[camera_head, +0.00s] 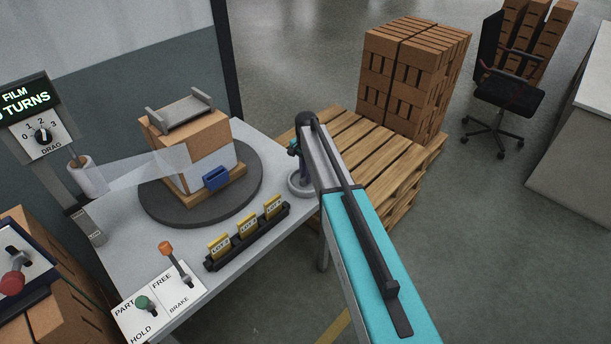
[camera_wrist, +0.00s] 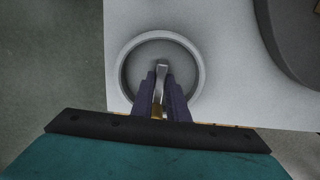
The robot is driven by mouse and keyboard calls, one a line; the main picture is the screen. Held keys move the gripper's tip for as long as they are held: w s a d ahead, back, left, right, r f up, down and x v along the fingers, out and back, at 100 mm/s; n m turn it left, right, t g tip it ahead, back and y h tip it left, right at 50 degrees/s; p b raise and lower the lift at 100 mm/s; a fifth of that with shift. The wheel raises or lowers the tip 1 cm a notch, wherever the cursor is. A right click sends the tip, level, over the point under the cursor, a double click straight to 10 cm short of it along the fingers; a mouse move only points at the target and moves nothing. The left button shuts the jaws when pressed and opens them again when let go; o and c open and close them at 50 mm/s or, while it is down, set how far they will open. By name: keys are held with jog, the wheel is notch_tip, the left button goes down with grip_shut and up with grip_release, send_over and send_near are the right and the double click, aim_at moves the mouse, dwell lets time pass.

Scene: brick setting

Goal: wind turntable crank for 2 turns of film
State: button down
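The turntable (camera_head: 160,215) is a dark disc on the grey bench. It bears a strapped load (camera_head: 205,141) on a small pallet, with a clear film web (camera_head: 150,168) running to it from the film roll (camera_head: 87,175). The crank (camera_wrist: 162,70) is a grey metal arm in a round dish (camera_wrist: 126,78) at the bench corner; the dish (camera_head: 295,186) also shows in the head view. My gripper (camera_wrist: 161,82) has its dark purple fingers on either side of the crank arm, above the dish. Whether they clamp it I cannot tell. My gripper (camera_head: 302,170) is partly hidden in the head view.
A display (camera_head: 28,97) reads FILM and TURNS, its number cut off, above a DRAG dial (camera_head: 43,136). Levers (camera_head: 168,250) stand on a label plate at the front. A rack of yellow LOT tags (camera_head: 246,225) lies near my arm. A brick-laden pallet (camera_head: 390,150) stands behind.

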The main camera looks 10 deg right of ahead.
jog(key=shift+n, duration=0.4)
jog(key=n+b, duration=0.1)
jog(key=n, duration=0.3)
jog(key=shift+b, duration=0.4)
jog(key=n+b, duration=0.1)
jog(key=n, duration=0.8)
jog(key=shift+b, duration=0.4)
jog(key=n, duration=0.4)
jog(key=shift+b, duration=0.3)
jog(key=n, duration=0.4)
jog(key=shift+n, duration=0.4)
jog(key=n, duration=0.4)
jog(key=shift+b, duration=0.35)
jog(key=n, duration=0.4)
jog(key=shift+a+n, duration=0.1)
jog(key=shift+n, duration=0.3)
jog(key=shift+s+n, duration=0.1)
jog(key=shift+n, duration=2.1)
